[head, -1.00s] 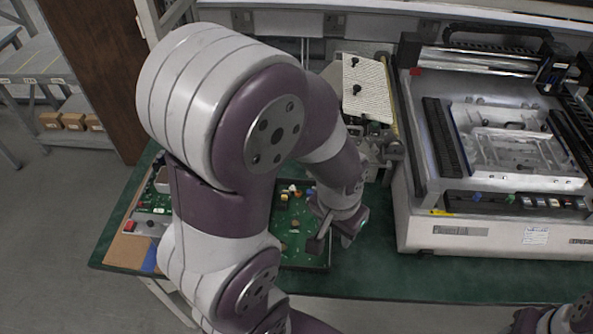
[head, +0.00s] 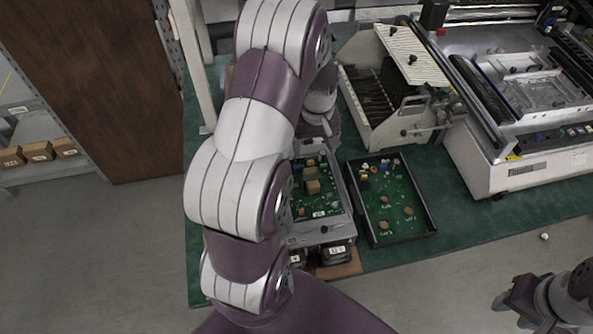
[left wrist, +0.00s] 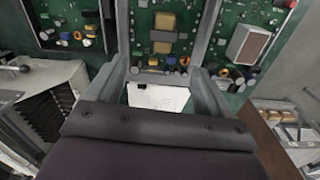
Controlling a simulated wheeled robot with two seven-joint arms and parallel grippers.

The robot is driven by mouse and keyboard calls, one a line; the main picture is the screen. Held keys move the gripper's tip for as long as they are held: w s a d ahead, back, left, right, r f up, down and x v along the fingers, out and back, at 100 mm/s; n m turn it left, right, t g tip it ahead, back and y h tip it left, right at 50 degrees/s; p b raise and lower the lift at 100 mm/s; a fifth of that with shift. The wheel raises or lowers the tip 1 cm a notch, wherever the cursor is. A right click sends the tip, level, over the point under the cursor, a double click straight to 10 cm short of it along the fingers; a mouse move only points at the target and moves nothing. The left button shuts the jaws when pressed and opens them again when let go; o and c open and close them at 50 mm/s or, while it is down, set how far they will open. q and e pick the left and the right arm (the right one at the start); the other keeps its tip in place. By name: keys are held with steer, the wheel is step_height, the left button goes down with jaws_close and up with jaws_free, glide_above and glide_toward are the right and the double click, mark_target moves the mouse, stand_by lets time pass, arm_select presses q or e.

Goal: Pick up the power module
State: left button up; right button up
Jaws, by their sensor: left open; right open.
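An open grey unit with a green board and yellow block-shaped parts, which looks like the power module (head: 346,215), lies on the green table beside my left arm, which hides its left part. A similar board with a yellow transformer (left wrist: 163,28) shows ahead in the left wrist view. My left gripper (left wrist: 165,92) is open, its fingers spread with a white patch (left wrist: 158,98) visible between them. It holds nothing. In the head view it is mostly hidden behind my arm. My right gripper (head: 513,297) is open and empty at the lower right, away from the boards.
A black tray with a green board (head: 405,238) lies just right of the unit. A slotted rack (head: 380,95) stands behind, and a large printer-like machine (head: 520,175) is at the right. Green tabletop (head: 455,215) is bare to the right of the tray.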

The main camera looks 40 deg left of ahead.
arm_select(q)
steer(key=a+f, duration=0.1)
steer(key=a, duration=0.1)
steer(key=n+p, duration=0.1)
glide_above(310, 171)
steer(key=f, duration=0.5)
steer(key=shift+d+f, duration=0.2)
steer(key=shift+f, duration=0.05)
steer(key=f, duration=0.2)
steer(key=f+p, duration=0.1)
steer(key=f, duration=0.1)
steer(key=f+p, duration=0.1)
steer(key=f, duration=0.1)
steer(key=shift+a+f, duration=0.1)
steer(key=shift+a, duration=0.15)
steer(key=shift+f, duration=0.25)
jaws_close()
steer(key=shift+r, duration=0.1)
arm_select(e)
steer(key=r, duration=0.3)
steer(key=shift+w+d+r, duration=0.1)
steer(key=shift+d, duration=0.2)
